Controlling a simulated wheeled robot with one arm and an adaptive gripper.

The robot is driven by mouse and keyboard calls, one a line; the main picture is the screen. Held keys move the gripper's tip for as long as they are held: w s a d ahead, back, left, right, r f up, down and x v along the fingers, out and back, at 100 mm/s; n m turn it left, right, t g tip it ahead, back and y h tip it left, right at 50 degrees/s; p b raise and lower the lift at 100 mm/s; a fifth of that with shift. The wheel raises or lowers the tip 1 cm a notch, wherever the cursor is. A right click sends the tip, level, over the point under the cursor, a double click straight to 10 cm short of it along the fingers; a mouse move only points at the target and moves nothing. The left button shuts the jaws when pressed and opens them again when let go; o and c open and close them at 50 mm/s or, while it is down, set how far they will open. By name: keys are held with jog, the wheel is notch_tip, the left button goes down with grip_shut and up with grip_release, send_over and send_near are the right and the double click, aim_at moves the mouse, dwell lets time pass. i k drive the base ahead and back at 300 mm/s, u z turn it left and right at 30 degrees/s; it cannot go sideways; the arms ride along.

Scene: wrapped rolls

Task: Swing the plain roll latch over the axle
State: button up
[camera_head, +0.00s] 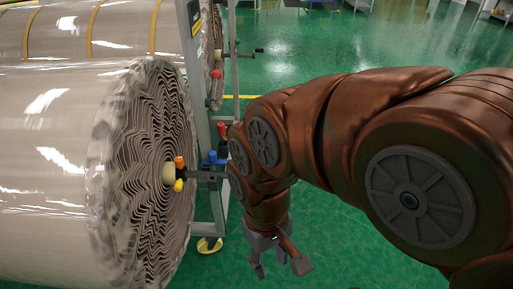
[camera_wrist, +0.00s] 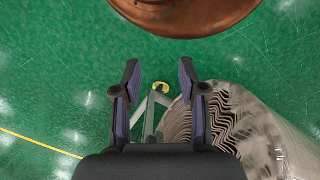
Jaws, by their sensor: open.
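The plain roll (camera_head: 60,150) is the near, large wrapped roll without bands, lying on its side with its ruffled end toward my arm. Its axle (camera_head: 203,175) sticks out of the end's centre, with orange and yellow knobs around the hub. A blue-handled part (camera_head: 213,158) and a red handle (camera_head: 222,130) sit on the frame by the axle. I cannot tell which is the latch or how it is set. My gripper (camera_head: 278,262) is open and empty, pointing down over the floor, right of and lower than the axle. In the wrist view my gripper (camera_wrist: 159,72) shows two parted fingers.
A grey metal frame (camera_head: 200,85) stands beside the roll, with a yellow caster (camera_head: 209,245) at its foot. A yellow-banded roll (camera_head: 90,30) lies behind. The green floor (camera_head: 335,235) is clear around my gripper.

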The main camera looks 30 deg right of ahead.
aim_at(213, 159)
jog(key=z, duration=0.25)
jog(key=k, duration=0.5)
jog(key=z, duration=1.1)
jog(key=i, duration=1)
jog(key=u, duration=2.2)
